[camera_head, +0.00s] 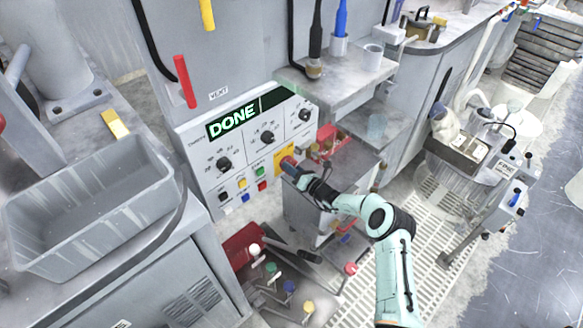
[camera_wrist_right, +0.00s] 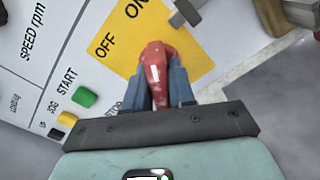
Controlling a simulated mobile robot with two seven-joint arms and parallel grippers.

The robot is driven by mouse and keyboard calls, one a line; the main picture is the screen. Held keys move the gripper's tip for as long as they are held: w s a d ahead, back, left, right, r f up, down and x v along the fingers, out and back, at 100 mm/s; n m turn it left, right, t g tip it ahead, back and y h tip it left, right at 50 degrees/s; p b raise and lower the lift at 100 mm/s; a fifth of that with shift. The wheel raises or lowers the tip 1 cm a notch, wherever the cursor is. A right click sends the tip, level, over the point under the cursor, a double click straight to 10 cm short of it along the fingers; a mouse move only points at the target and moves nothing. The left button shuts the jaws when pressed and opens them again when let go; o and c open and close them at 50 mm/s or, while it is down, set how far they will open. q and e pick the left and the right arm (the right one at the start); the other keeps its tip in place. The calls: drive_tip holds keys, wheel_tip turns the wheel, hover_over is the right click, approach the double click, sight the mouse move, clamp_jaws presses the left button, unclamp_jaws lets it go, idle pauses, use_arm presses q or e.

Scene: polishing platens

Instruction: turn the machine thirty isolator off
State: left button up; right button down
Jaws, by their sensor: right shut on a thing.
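The isolator is a red rotary handle (camera_wrist_right: 156,72) on a yellow plate (camera_wrist_right: 196,38) marked OFF and ON, at the lower right of a white control panel (camera_head: 213,170). In the head view the yellow plate (camera_head: 283,158) shows beside my gripper. My right gripper (camera_head: 288,165) is at the handle. In the wrist view its blue fingers (camera_wrist_right: 164,84) are shut on the red handle, one on each side. The handle's upper end lies between the words OFF and ON. My left gripper is not in view.
The panel has a display (camera_head: 250,113) reading DONE, several black knobs and coloured buttons, including a green START button (camera_wrist_right: 85,97). A red bin (camera_head: 328,142) stands right of the isolator. A grey tub (camera_head: 95,215) is at left. Levers with coloured knobs (camera_head: 289,286) stand below.

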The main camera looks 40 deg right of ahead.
drive_tip(key=n, duration=0.4)
drive_tip(key=shift+n+p, duration=0.3)
drive_tip(key=shift+p, duration=0.1)
drive_tip(key=n, duration=0.3)
drive_tip(key=shift+n+p, duration=0.3)
drive_tip(key=shift+p, duration=0.1)
drive_tip(key=n+p, duration=0.1)
drive_tip(key=n, duration=0.4)
drive_tip(key=shift+n, duration=0.4)
use_arm(q)
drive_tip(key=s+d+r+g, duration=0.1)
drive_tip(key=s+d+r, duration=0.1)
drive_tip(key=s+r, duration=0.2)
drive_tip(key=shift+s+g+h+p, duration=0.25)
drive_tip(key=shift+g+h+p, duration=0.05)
drive_tip(key=shift+p, duration=0.1)
use_arm(e)
drive_tip(key=shift+n, duration=0.9)
drive_tip(key=c, duration=1)
unclamp_jaws()
drive_tip(key=shift+c, duration=0.2)
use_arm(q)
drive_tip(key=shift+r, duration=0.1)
use_arm(e)
drive_tip(key=shift+s, duration=0.1)
